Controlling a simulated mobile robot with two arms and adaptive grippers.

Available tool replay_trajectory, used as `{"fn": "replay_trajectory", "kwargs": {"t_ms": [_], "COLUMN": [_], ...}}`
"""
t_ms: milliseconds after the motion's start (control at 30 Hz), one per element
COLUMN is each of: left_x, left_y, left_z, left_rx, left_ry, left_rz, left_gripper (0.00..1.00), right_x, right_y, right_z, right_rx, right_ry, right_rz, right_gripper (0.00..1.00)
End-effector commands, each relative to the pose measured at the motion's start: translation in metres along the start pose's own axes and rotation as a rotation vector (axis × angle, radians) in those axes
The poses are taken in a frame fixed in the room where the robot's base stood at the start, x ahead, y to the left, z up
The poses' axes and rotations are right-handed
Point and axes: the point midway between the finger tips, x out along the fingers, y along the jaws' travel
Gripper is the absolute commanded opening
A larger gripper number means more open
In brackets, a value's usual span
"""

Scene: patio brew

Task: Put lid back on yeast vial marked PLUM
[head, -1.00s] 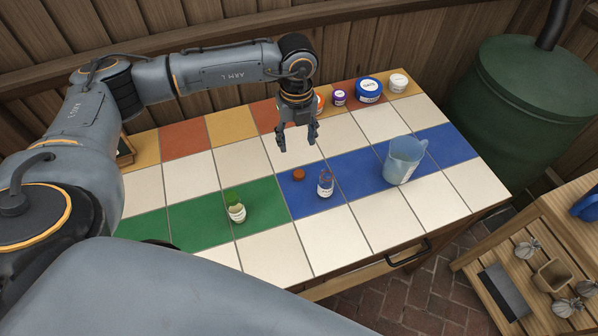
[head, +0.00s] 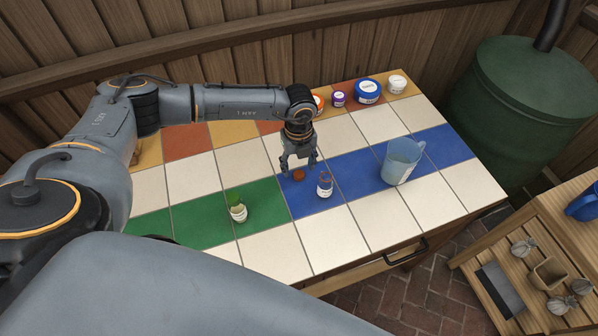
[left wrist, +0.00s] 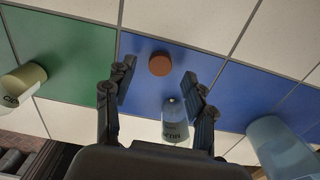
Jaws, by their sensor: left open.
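A small clear vial (head: 325,187) with a white label stands open on the blue tiles. It also shows in the left wrist view (left wrist: 175,124), where its label is partly legible and looks like PLUM. A rust-brown round lid (head: 299,175) lies flat on the blue tile to the vial's left; it also shows in the left wrist view (left wrist: 160,63). My left gripper (head: 300,167) is open and points down over the lid, its fingers apart and holding nothing. My right gripper is not in view.
A translucent blue jug (head: 402,160) stands on the blue tiles to the right. Several tubs, including a large blue one (head: 368,91), line the back edge. White tiles in front are clear.

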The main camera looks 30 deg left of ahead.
Motion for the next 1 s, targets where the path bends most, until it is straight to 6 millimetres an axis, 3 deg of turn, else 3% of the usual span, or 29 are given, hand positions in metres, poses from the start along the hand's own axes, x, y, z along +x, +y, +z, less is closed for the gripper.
{"fn": "replay_trajectory", "kwargs": {"t_ms": [200,567,767,1000], "left_x": [0.023,0.025,0.025,0.025], "left_y": [-0.001,-0.001,-0.001,-0.001], "left_z": [-0.001,0.000,0.000,0.000], "left_rx": [0.000,0.000,0.000,0.000], "left_ry": [0.000,-0.001,-0.001,-0.001], "left_rz": [-0.001,-0.001,-0.001,-0.001], "left_gripper": [0.55,0.55,0.19,0.18], "right_x": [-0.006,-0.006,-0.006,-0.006], "right_y": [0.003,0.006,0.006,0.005], "right_z": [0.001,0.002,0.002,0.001], "right_rx": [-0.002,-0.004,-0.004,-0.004], "right_ry": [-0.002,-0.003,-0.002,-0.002], "right_rz": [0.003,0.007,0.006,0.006], "right_gripper": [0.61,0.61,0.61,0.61]}}
